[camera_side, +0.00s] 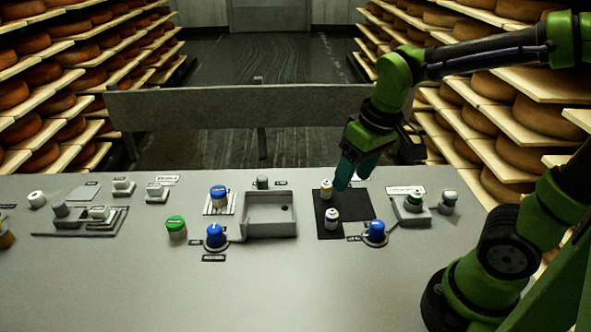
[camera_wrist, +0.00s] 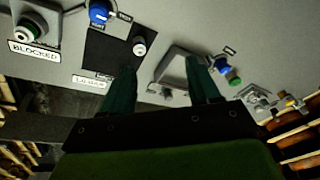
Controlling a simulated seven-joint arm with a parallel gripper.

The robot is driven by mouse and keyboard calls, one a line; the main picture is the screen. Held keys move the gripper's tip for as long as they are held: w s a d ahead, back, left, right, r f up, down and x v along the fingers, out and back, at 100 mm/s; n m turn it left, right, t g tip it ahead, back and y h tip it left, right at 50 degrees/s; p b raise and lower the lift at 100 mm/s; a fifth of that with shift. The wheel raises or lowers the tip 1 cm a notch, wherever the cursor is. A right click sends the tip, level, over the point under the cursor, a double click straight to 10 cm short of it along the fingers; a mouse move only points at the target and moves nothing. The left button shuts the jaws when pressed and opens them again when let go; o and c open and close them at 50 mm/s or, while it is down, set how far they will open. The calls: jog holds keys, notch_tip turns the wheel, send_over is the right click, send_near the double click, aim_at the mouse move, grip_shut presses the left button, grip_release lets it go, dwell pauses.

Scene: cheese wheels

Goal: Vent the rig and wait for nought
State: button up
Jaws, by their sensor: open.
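My gripper (camera_side: 350,174) is above the back of a black mat (camera_side: 357,205), its fingers apart and nothing between them in the wrist view (camera_wrist: 160,70). Two small white-capped pieces stand upright on the mat, a rear one (camera_side: 326,189) and a front one (camera_side: 332,218). A blue knob (camera_side: 376,232) is at the mat's front right corner. No readable gauge or number shows, and I cannot tell which part is the rig.
A shallow grey tray (camera_side: 270,232) sits left of the mat. Small grey fixtures stand at far left. The panel's front is clear; cheese shelves flank it.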

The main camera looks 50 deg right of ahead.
aim_at(377, 223)
jog(key=w+d+f+n+g+h, duration=0.2)
jog(key=d+f+n+g+h, duration=0.15)
jog(key=d+n+g, duration=0.35)
jog(key=shift+n+t, duration=0.3)
jog(key=shift+n, duration=0.2)
jog(key=x, duration=0.5)
jog(key=a+x, duration=0.1)
jog(key=x, duration=0.4)
jog(key=a+x, duration=0.1)
jog(key=x, duration=0.4)
jog(key=shift+s+f, duration=0.15)
jog(key=shift+f, duration=0.2)
jog(key=c, duration=1)
jog(key=shift+c, duration=0.2)
